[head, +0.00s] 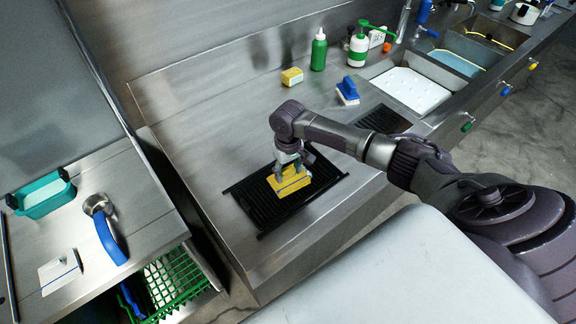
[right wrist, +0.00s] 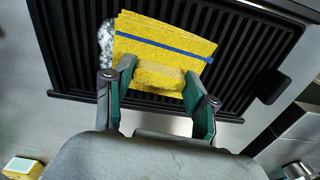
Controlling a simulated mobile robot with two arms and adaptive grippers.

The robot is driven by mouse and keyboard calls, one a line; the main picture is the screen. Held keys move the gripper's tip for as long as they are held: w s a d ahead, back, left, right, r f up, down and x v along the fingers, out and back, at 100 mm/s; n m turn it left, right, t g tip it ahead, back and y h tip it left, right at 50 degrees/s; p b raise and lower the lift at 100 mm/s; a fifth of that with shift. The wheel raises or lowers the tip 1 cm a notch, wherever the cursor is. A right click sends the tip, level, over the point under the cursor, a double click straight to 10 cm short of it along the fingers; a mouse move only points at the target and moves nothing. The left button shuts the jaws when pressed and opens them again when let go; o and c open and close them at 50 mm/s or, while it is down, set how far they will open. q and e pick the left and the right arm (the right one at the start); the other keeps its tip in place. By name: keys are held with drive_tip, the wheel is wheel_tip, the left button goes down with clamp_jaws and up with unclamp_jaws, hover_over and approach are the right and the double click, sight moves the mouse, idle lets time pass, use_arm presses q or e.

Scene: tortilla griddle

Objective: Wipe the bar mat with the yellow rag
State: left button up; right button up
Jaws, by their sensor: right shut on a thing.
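The yellow rag (head: 290,181) is folded and has a blue stripe. My right gripper (head: 294,163) is shut on it and holds it over the black ribbed bar mat (head: 254,204) on the steel counter. In the right wrist view, the fingers (right wrist: 162,95) pinch the near part of the rag (right wrist: 165,50), which spreads out over the bar mat's ribs (right wrist: 70,50). A whitish patch shows on the mat just left of the rag. I cannot tell how firmly the rag touches the mat. My left gripper is not in view.
Behind the mat stand a yellow sponge (head: 292,77), a green bottle (head: 319,50), a green-and-white pump bottle (head: 358,48) and a blue-handled brush (head: 348,91). Sinks lie at the back right. A lower counter at left holds a teal tub (head: 42,196) and a blue-handled tool (head: 108,238).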

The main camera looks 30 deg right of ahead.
drive_tip(key=shift+d+f, duration=0.1)
drive_tip(key=shift+d, duration=1.65)
drive_tip(key=shift+a+p, duration=0.15)
drive_tip(key=shift+p, duration=0.25)
drive_tip(key=shift+s+a+f, duration=0.1)
drive_tip(key=shift+a, duration=0.1)
drive_tip(key=o, duration=0.8)
drive_tip(key=shift+a, duration=0.1)
